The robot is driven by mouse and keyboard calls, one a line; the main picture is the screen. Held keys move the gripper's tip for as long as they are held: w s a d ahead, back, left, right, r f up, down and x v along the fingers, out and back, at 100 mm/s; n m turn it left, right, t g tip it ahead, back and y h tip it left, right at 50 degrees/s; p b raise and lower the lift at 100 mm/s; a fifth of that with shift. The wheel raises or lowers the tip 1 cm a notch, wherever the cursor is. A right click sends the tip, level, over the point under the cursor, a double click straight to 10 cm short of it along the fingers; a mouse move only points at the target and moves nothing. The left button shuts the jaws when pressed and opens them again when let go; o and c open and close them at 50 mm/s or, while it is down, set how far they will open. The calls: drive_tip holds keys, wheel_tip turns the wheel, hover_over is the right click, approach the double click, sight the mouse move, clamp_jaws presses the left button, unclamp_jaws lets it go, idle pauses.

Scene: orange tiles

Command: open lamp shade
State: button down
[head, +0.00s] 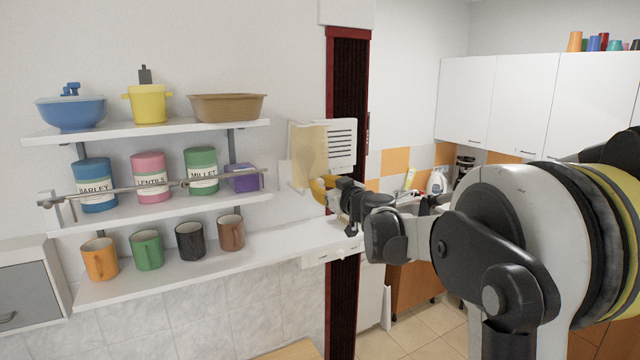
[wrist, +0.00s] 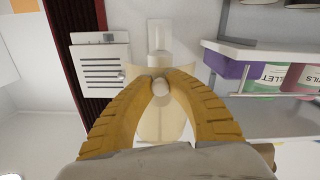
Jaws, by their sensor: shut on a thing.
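The lamp shade (head: 309,150) is a pale beige, see-through piece on the wall, right of the shelves. In the wrist view the lamp shade (wrist: 152,128) shows between and behind my fingers, with a white wall mount (wrist: 159,34) at its top. My gripper (head: 321,189) is at the lower part of the shade in the head view. In the wrist view my gripper (wrist: 160,84) has its two yellow fingers closed around a small, round, pale knob (wrist: 161,88) in front of the shade. The fingers hide part of the shade.
A white slatted box (head: 341,145) is on the wall just right of the lamp, beside a dark red-framed folding door (head: 348,80). Left are shelves (head: 180,128) with bowls, tins and mugs. A purple box (head: 242,178) and metal rail (head: 150,187) are closest.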

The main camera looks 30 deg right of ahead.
drive_tip(key=s+r+g+p, duration=0.6)
drive_tip(key=s+r+p, duration=0.4)
drive_tip(key=r, duration=0.5)
drive_tip(key=shift+s+d+r, duration=0.2)
drive_tip(key=shift+s+r, duration=0.1)
drive_tip(key=shift+s, duration=0.7)
drive_tip(key=c, duration=1.5)
unclamp_jaws()
drive_tip(key=shift+o, duration=1)
drive_tip(key=shift+w+d, duration=0.1)
drive_tip(key=v, duration=1.2)
